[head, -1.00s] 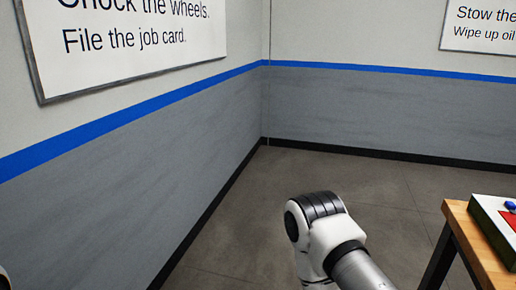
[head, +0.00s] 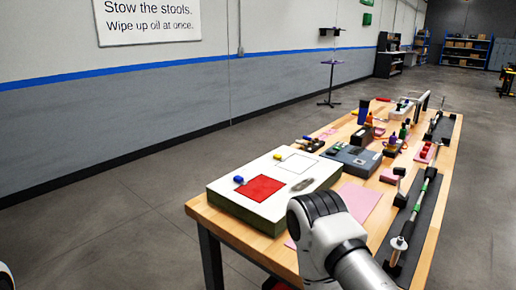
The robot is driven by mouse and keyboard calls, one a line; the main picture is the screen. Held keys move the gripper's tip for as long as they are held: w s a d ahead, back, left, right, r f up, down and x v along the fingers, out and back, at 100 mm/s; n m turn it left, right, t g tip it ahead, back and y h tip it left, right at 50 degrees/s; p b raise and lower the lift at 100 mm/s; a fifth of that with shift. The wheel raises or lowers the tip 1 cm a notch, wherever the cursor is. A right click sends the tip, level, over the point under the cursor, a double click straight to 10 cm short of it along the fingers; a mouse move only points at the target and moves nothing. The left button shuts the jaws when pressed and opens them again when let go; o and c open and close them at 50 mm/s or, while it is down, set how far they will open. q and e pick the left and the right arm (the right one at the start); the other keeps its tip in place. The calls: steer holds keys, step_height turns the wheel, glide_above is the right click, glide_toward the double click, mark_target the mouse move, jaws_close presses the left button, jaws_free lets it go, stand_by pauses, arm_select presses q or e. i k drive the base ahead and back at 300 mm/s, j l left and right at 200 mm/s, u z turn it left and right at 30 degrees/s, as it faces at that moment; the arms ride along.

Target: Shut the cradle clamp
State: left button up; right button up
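I cannot pick out a cradle clamp for certain. On the right side of the wooden workbench (head: 235,228), a long rod with green parts (head: 416,207) rests over a dark strip (head: 430,226). Small black supports stand along it, one (head: 400,201) beside the rod's middle. Whether any clamp there is open or shut is too small to tell. A white and black link of my arm covers part of the bench's near end. Neither of my grippers is in view.
A white-topped box with a red square (head: 265,188) sits at the bench's near left corner. Pink sheets (head: 358,198), a grey case (head: 351,158) and several bottles crowd the middle. A thin stand (head: 331,82) stands near the wall. The floor left of the bench is clear.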

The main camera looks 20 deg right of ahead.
mark_target(401, 172)
steer(key=i+j+z, duration=0.25)
steer(key=z, duration=0.25)
steer(key=i+j+z, duration=0.15)
steer(key=j+z, duration=0.2)
steer(key=z, duration=0.15)
steer(key=i+j+z, duration=0.1)
steer(key=j+z, duration=0.7)
steer(key=z, duration=0.15)
steer(key=j+z, duration=0.5)
